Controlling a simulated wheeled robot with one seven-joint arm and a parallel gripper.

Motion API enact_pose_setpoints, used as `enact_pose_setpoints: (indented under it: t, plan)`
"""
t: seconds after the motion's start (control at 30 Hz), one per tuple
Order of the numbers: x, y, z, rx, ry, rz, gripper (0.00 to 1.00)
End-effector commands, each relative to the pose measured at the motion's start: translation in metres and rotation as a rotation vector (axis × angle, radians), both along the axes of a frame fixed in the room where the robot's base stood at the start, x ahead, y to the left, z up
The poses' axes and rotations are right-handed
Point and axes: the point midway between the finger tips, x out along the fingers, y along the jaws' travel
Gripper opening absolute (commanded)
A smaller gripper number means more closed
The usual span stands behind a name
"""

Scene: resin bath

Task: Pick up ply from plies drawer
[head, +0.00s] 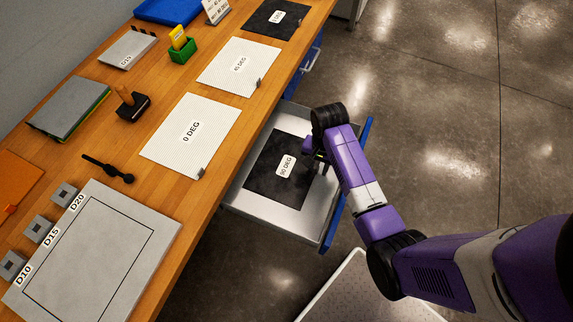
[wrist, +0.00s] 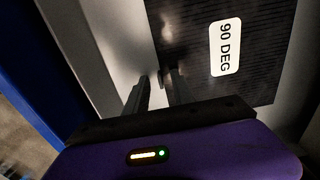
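A black ply labelled 90 DEG (head: 271,176) lies flat in the open grey drawer (head: 263,206) below the bench. It also shows in the wrist view (wrist: 260,75), with its near edge by my fingers. My gripper (head: 316,158) is down in the drawer at the ply's right edge. In the wrist view my gripper's two fingers (wrist: 160,78) stand apart, one on each side of a small dark tab at the ply's edge. I see no clear contact with the tab. My wrist hides part of the drawer in the head view.
The wooden bench (head: 143,149) holds a 0 DEG ply (head: 212,116), a 45 DEG ply (head: 257,62), a dark ply (head: 262,14) and a grey plate (head: 80,290). The drawer's blue front (head: 333,222) borders my arm. Open floor (head: 465,110) lies right.

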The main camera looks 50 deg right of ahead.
Motion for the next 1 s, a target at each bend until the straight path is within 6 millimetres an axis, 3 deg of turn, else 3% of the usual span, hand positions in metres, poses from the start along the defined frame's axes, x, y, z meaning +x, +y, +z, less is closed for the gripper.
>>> enact_pose_setpoints:
  t: [0.2, 0.33, 0.37, 1.0]
  plan:
    - [0.000, 0.000, -0.001, 0.000, 0.000, 0.000, 0.28]
    - [0.000, 0.000, 0.000, -0.001, 0.000, 0.000, 0.03]
    - [0.000, 0.000, 0.000, -0.001, 0.000, 0.000, 0.00]
    - [0.001, -0.001, 0.010, -0.001, -0.001, 0.001, 0.00]
